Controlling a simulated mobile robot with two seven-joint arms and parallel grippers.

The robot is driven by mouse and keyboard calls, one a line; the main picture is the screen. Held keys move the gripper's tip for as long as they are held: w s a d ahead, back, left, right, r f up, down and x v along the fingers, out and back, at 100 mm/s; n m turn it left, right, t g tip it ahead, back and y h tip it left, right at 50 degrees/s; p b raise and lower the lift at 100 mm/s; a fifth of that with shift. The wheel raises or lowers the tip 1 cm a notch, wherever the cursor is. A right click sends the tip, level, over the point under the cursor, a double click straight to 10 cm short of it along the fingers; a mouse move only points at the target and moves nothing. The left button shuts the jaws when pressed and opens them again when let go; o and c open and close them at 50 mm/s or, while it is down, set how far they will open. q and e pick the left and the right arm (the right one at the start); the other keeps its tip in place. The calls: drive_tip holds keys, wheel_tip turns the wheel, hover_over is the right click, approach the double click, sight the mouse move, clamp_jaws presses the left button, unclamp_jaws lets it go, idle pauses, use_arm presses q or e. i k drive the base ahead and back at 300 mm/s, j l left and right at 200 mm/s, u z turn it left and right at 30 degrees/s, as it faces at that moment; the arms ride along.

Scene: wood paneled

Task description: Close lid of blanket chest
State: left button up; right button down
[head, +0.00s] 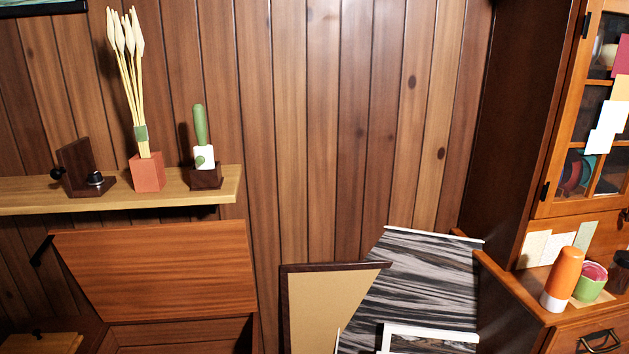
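A reddish-brown wooden panel (155,270) stands tilted up at the lower left, below the wall shelf. It looks like the raised lid of the blanket chest. Below it, part of a matching wooden body (180,335) shows, cut off by the bottom edge of the picture. The inside of the chest cannot be made out. Neither of my grippers is in view.
The wall shelf (215,199) above the panel holds a vase (147,172), a cactus (201,125) and a dark bookend (83,165). Framed boards (325,310) and a striped panel (425,270) lean right of it. A cabinet (515,110) stands at right.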

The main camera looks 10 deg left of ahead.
sight(195, 269)
drive_tip(key=u, duration=1.25)
